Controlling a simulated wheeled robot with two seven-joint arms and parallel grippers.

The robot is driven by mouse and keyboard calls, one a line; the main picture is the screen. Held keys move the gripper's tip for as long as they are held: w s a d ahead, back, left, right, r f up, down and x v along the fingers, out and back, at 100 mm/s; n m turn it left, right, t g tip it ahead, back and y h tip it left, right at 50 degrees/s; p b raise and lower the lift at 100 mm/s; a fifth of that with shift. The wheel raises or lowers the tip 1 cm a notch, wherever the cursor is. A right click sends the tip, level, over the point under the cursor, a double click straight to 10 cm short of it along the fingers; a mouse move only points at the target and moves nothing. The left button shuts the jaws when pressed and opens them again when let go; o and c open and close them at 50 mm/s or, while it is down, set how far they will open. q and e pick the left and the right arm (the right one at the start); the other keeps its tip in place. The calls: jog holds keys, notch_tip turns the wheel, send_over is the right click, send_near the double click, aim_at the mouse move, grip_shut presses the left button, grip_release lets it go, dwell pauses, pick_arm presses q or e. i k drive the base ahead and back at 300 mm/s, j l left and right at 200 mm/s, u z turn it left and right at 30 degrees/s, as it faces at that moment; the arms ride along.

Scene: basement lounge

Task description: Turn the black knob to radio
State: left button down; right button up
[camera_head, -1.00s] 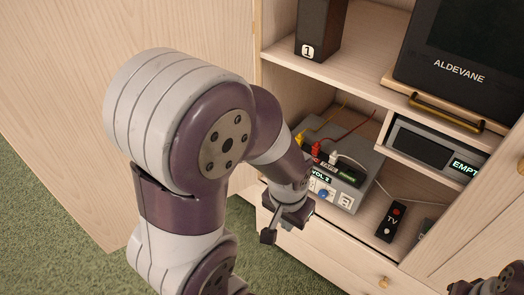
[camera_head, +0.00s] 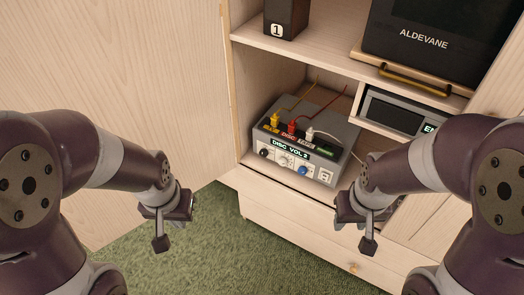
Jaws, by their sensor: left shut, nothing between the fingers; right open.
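The grey switch box (camera_head: 335,133) stands on the cabinet's lower shelf. Its front display (camera_head: 290,148) reads "DISC VOL 2". The black knob (camera_head: 263,152) is at the left end of the front row, beside a white knob (camera_head: 283,160) and a blue knob (camera_head: 303,171). I cannot make out the black knob's pointer. My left gripper (camera_head: 161,238) is shut and empty, in front of the cabinet and left of the box, apart from it. My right gripper (camera_head: 367,240) is open and empty, right of the box and in front of the drawers.
Yellow, red and white plugs (camera_head: 292,126) with cables sit on top of the box. A device with a lit display (camera_head: 392,113) is at the right, partly behind my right arm. A black speaker (camera_head: 286,18) and an "ALDEVANE" screen (camera_head: 425,40) stand above. Green carpet (camera_head: 225,255) is clear.

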aim_at(264, 153)
jog(key=i+l+z, duration=0.1)
jog(key=z, duration=0.35)
jog(key=i+z, duration=0.25)
jog(key=z, duration=0.15)
